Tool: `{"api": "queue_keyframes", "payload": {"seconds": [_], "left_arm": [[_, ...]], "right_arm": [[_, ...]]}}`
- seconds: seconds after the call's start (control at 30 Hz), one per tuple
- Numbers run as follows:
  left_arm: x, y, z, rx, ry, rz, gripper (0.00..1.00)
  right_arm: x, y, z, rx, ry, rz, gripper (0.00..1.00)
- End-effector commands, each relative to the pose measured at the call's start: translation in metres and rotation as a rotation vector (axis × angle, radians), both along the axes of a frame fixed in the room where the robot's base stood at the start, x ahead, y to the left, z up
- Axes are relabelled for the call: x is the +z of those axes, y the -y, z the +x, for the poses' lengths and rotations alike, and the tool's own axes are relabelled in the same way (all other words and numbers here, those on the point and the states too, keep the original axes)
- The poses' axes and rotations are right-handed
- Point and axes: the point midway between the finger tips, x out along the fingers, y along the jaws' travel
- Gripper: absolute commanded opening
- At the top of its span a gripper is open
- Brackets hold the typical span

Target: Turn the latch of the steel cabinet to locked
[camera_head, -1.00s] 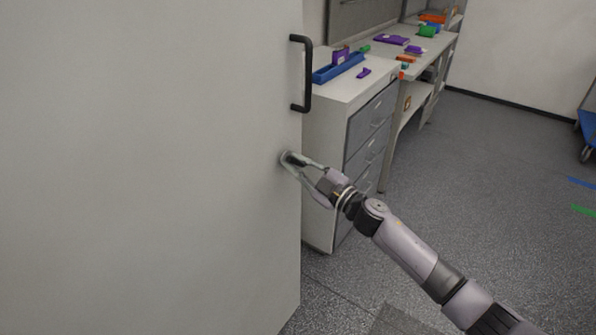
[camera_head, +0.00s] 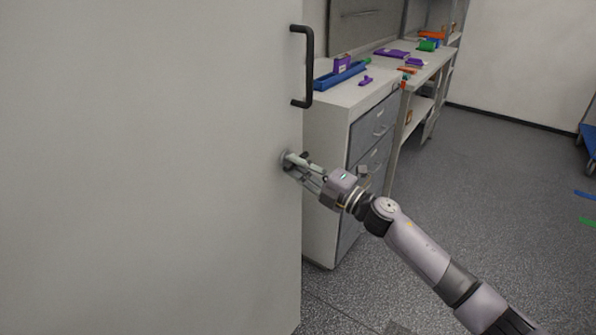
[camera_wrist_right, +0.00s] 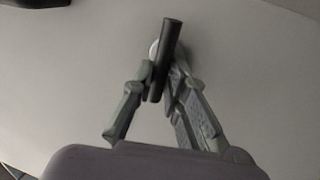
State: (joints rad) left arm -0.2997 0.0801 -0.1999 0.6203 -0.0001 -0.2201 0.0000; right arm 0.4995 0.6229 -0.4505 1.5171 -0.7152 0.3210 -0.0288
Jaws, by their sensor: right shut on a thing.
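The steel cabinet's pale grey door (camera_head: 150,170) fills the left of the head view, with a black bar handle (camera_head: 308,66) near its right edge. Below the handle is the latch, mostly covered by my right gripper (camera_head: 293,162) in the head view. In the right wrist view the latch (camera_wrist_right: 165,58) is a dark bar on a round light base, leaning slightly off the picture's vertical. The fingers of my right gripper (camera_wrist_right: 161,82) are on either side of the bar, shut on it. My left gripper is not in view.
A drawer unit (camera_head: 352,98) with a blue tray (camera_head: 340,74) and purple parts on top stands right of the door. A workbench (camera_head: 437,62) with several coloured parts continues behind it.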

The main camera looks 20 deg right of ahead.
Motion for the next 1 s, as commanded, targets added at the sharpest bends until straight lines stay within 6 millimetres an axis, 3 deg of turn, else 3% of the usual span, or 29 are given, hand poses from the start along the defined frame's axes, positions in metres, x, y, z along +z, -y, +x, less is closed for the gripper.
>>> {"api": "queue_keyframes", "payload": {"seconds": [0.57,0.6,0.87,1.0], "left_arm": [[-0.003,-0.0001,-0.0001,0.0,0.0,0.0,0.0],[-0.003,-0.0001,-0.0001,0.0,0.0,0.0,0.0],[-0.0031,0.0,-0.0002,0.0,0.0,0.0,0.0],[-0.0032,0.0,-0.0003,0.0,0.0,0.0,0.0]], "right_arm": [[0.0026,0.0009,0.0006,-0.002,0.027,-0.029,0.0],[0.0025,0.0008,0.0005,-0.002,0.027,-0.029,0.15],[0.0013,0.0004,0.0003,-0.001,0.024,-0.028,0.32],[0.0005,0.0001,0.0002,0.0,0.023,-0.028,0.33]]}}
